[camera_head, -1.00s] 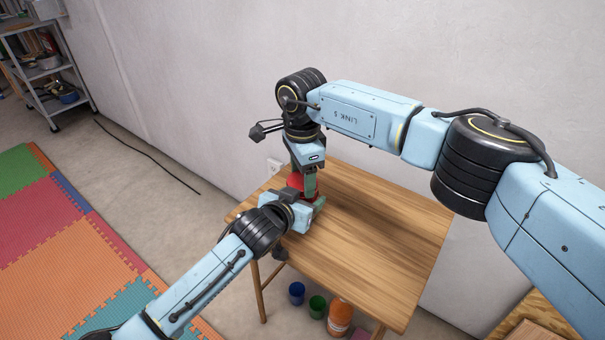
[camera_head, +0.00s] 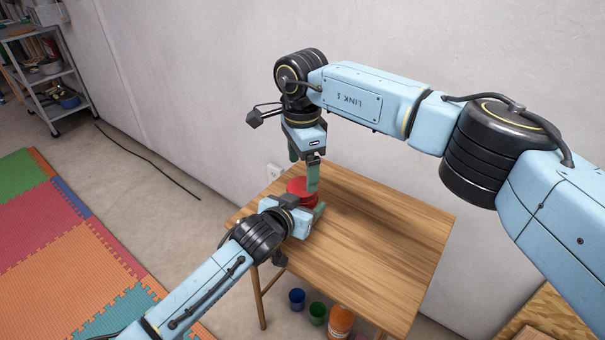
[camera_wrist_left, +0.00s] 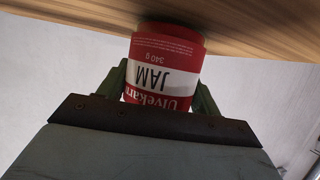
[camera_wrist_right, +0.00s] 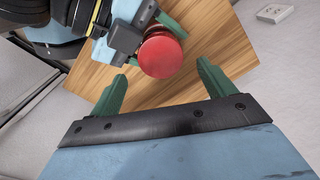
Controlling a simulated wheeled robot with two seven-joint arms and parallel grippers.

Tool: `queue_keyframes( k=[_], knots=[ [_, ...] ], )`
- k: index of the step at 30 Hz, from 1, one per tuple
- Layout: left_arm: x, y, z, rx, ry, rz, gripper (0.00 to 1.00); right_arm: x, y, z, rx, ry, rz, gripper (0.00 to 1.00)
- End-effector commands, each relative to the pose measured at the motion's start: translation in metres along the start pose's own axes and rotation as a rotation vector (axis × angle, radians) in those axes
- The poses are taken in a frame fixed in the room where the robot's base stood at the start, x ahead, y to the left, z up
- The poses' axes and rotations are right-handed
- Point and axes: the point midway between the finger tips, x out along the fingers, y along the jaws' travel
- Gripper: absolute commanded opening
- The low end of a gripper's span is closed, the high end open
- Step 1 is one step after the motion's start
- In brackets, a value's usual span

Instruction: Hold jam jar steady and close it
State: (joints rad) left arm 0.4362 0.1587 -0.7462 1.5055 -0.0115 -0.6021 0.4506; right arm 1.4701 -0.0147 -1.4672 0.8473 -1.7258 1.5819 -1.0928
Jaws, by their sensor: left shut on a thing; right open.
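The jam jar (camera_wrist_left: 162,75), with a red and white label, stands on the wooden table (camera_head: 370,235). In the left wrist view it appears upside down between the green fingers of my left gripper (camera_wrist_left: 163,95), which is shut on it. Its round red lid (camera_wrist_right: 161,55) covers the top in the right wrist view; the red top also shows in the head view (camera_head: 298,187). How tightly the lid sits cannot be told. My right gripper (camera_wrist_right: 165,85) is open and empty above the jar, its fingers spread wider than the lid and pointing down.
The table's right part is bare. A blue cup (camera_head: 297,298), a green cup (camera_head: 317,309) and an orange bottle (camera_head: 340,320) are low by the table. A white wall (camera_head: 230,80) runs behind, with a socket (camera_wrist_right: 274,12). A metal shelf (camera_head: 48,75) stands at far left.

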Motion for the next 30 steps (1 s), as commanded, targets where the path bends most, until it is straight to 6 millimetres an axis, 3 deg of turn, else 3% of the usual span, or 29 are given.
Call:
queue_keyframes(
  k=[8,17,26,30],
  knots=[
    [0.000,0.001,-0.003,0.000,0.007,0.002,0.01,-0.002,0.000,0.000,-0.007,0.000,-0.001,0.79],
    [0.000,0.001,-0.003,0.000,0.007,0.002,0.01,-0.035,-0.001,0.000,-0.171,-0.001,-0.001,0.79],
    [0.000,0.001,-0.003,0.000,0.007,0.002,0.01,-0.034,0.000,0.000,-0.173,-0.001,0.000,0.79],
    [0.000,0.001,-0.003,0.000,0.007,0.002,0.01,-0.022,0.000,0.000,-0.173,-0.002,0.001,0.79]
  ],
)
